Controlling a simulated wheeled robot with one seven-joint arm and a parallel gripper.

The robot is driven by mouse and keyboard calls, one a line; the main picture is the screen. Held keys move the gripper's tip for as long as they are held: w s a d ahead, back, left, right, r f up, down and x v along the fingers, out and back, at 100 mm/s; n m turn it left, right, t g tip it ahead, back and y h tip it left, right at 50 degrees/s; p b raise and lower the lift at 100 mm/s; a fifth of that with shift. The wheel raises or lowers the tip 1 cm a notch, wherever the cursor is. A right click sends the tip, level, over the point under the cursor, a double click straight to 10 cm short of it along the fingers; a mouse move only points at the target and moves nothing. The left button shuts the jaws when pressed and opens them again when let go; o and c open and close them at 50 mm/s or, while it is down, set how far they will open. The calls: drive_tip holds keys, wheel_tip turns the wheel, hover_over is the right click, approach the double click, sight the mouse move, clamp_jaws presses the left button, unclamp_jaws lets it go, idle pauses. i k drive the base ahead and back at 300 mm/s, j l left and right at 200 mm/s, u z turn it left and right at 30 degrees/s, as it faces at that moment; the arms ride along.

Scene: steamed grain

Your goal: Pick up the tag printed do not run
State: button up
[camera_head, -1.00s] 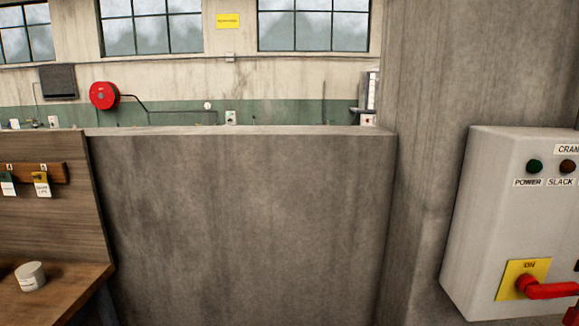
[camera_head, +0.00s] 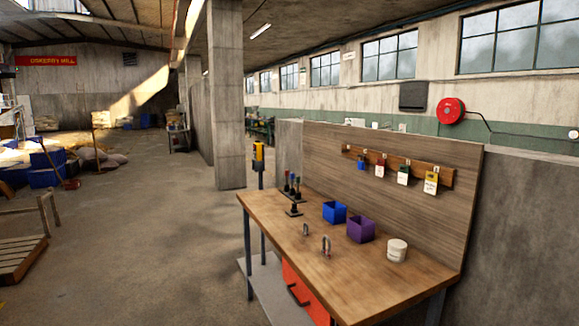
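Several tags hang from a wooden rail (camera_head: 398,167) on the board behind a workbench, at the right of the head view. From left to right they are a blue tag (camera_head: 361,163), a red and white tag (camera_head: 380,170), a green and white tag (camera_head: 403,175) and a yellow and white tag (camera_head: 431,183). The print on them is too small to read, so I cannot tell which says do not run. My gripper is not in view.
The wooden workbench (camera_head: 335,262) holds a blue bin (camera_head: 334,212), a purple bin (camera_head: 360,229), a white tub (camera_head: 397,250) and two small shackle-like pieces. Open floor (camera_head: 150,240) lies to the left. A pallet (camera_head: 20,258) is at the far left and a concrete pillar (camera_head: 226,100) stands behind.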

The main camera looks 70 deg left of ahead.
sight(380, 168)
drive_tip(key=u, duration=1.7)
drive_tip(key=i+j, duration=0.8)
drive_tip(key=j, duration=0.15)
drive_tip(key=i+j, duration=1.55)
drive_tip(key=j, duration=0.3)
